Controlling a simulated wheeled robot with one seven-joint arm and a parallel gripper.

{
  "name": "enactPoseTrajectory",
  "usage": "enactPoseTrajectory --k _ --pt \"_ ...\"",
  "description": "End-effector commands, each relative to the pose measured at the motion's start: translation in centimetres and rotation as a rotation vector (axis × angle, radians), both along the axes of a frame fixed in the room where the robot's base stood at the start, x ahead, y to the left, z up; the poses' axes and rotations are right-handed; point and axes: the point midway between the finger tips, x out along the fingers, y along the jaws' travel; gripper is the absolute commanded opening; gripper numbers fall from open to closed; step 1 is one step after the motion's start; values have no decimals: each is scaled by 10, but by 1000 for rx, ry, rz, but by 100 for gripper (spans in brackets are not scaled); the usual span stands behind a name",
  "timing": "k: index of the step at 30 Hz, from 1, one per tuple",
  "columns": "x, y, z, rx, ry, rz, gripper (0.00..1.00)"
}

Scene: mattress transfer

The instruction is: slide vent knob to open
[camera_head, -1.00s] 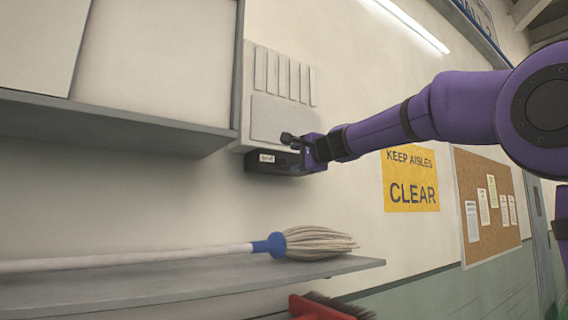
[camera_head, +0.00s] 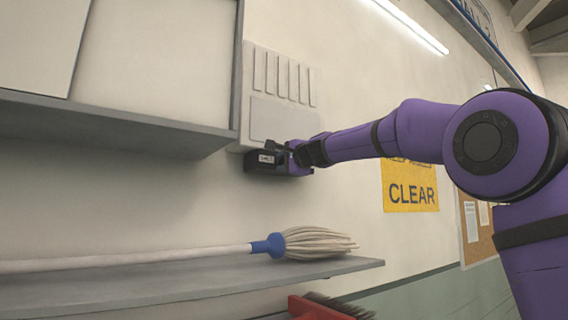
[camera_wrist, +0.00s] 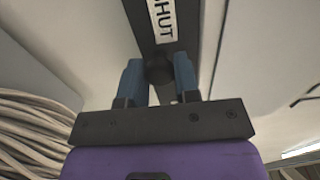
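The vent is a grey slotted panel (camera_head: 283,80) on the wall, with a dark strip (camera_head: 248,162) along its bottom. In the wrist view, the dark strip (camera_wrist: 185,20) carries a white label (camera_wrist: 162,18) reading SHUT. A round dark vent knob (camera_wrist: 159,71) stands below the label. My gripper (camera_wrist: 158,75) has its two blue fingers on either side of the knob, which fills nearly all the gap between them. The fingers look closed on it. In the head view, my gripper (camera_head: 283,148) is at the strip; the knob cannot be made out there.
A grey shelf (camera_head: 110,125) juts out left of the vent. A lower shelf (camera_head: 190,285) holds a mop (camera_head: 310,242). A red brush (camera_head: 315,308) is below it. A yellow sign (camera_head: 410,188) and a cork board (camera_head: 478,235) are to the right.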

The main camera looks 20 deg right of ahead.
Motion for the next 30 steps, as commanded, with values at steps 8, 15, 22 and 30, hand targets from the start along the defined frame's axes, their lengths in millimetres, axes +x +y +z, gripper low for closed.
enactPoseTrajectory --k 8,15,22,30 --pt "1 -3 -1 1 1 -1 0" --pt "17 -52 -1 1 3 -4 0" --pt "26 -79 0 1 1 0 0" --pt "26 -82 0 0 0 -3 0"
